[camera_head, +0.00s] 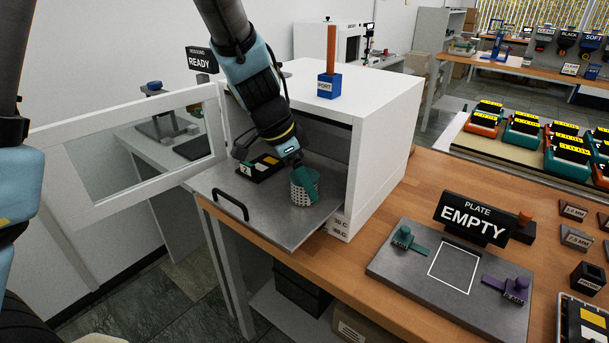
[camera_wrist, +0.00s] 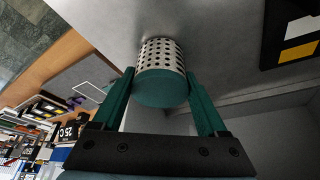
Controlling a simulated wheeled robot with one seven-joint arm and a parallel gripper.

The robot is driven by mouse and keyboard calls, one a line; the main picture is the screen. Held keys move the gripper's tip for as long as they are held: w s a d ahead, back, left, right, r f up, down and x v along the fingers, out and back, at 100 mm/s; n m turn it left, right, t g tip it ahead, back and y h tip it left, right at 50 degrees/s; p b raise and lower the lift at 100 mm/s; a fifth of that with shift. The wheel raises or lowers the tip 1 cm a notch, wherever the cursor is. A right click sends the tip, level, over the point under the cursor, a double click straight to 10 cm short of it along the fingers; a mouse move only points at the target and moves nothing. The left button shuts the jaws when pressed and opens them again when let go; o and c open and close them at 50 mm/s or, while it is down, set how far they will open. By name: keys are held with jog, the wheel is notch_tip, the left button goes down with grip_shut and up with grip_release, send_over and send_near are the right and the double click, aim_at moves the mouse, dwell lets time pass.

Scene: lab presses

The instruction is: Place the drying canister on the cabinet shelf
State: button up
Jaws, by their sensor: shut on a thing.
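The drying canister (camera_head: 302,193) is a white perforated cylinder with a teal end, over the right part of the grey pulled-out cabinet shelf (camera_head: 255,227). My gripper (camera_head: 304,183) comes down from above and is shut on it. In the wrist view the canister (camera_wrist: 161,60) sits between the two teal fingers, its teal end towards me and its far end close to the shelf surface. I cannot tell whether it touches the shelf. The white cabinet (camera_head: 385,150) stands open behind, with its windowed door (camera_head: 140,145) swung out to the left.
A black tray (camera_head: 257,168) with coloured labels lies on the shelf left of the canister. A black handle (camera_head: 230,204) is at the shelf's front. A blue PORT block (camera_head: 329,86) stands on the cabinet top. An EMPTY plate fixture (camera_head: 455,270) is on the bench right.

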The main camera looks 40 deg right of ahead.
jog(key=shift+f+b, duration=0.2)
jog(key=shift+b, duration=0.1)
jog(key=o, duration=1.4)
jog(key=shift+c, duration=0.2)
jog(key=shift+r, duration=0.15)
jog(key=shift+w+r, duration=0.1)
jog(key=shift+r, duration=0.15)
jog(key=b+v, duration=0.1)
jog(key=v, duration=1)
jog(key=shift+a+r, duration=0.25)
jog(key=w+a+f+n+t+y, duration=0.15)
jog(key=w+a+n, duration=0.25)
jog(key=a, duration=0.4)
jog(key=w+a+f+n, duration=0.3)
jog(key=w+a+n, duration=0.2)
jog(key=a, duration=0.3)
jog(key=a+f+n+y, duration=0.1)
jog(key=a+n, duration=0.4)
jog(key=a, duration=0.5)
jog(key=s+a+f+n+t+y, duration=0.1)
jog(key=a+f+n, duration=0.3)
jog(key=a, duration=0.6)
jog(key=n, duration=0.2)
jog(key=shift+s+a+f+n, duration=0.2)
jog(key=shift+a+f+n, duration=0.05)
jog(key=shift+a+n, duration=0.1)
